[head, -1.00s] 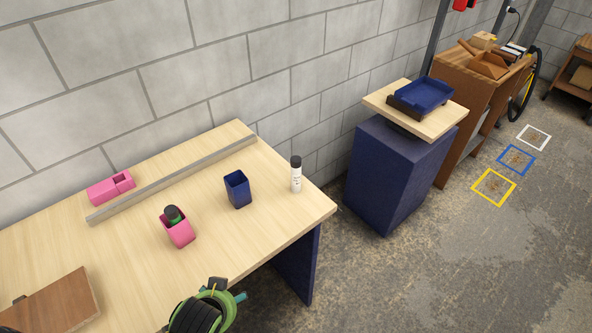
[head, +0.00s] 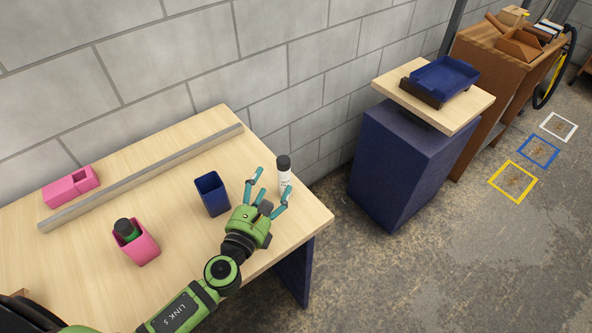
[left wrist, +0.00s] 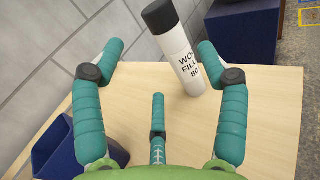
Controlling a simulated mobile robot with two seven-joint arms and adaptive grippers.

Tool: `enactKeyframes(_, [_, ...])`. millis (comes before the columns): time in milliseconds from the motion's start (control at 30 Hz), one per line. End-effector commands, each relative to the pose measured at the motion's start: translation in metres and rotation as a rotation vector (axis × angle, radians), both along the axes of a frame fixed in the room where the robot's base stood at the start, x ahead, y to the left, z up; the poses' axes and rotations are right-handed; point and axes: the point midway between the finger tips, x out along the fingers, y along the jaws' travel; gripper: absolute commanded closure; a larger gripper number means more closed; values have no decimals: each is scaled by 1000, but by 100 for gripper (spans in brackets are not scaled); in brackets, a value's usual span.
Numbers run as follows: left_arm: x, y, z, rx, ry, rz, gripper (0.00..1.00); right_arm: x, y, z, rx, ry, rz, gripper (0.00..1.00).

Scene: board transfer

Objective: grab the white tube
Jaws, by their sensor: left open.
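The white tube (head: 284,177) with a black cap stands upright on the wooden table (head: 190,243) near its right end. It also shows in the left wrist view (left wrist: 183,55), with dark lettering on its side. My left gripper (head: 268,184) is open, its teal fingers spread just in front of the tube. In the left wrist view my left gripper (left wrist: 165,60) has the tube ahead, between the fingers' directions and nearer the right finger. Nothing is held. My right gripper is not in view.
A dark blue cup (head: 212,194) stands just left of the gripper. A pink cup (head: 137,245) holds a green, black-topped item. A blue pedestal (head: 400,165) stands beyond the table's right edge.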

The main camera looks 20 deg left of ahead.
Motion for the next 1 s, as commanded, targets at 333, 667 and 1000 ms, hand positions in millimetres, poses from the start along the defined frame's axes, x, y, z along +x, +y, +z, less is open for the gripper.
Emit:
enactKeyframes(333, [17,-3,-15,5,-1,-2,26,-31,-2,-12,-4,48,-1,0])
enactKeyframes(667, [61,-14,-12,4,0,-2,26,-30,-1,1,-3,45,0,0])
enactKeyframes(1000, [69,-14,-14,2,1,-2,26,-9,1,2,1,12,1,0])
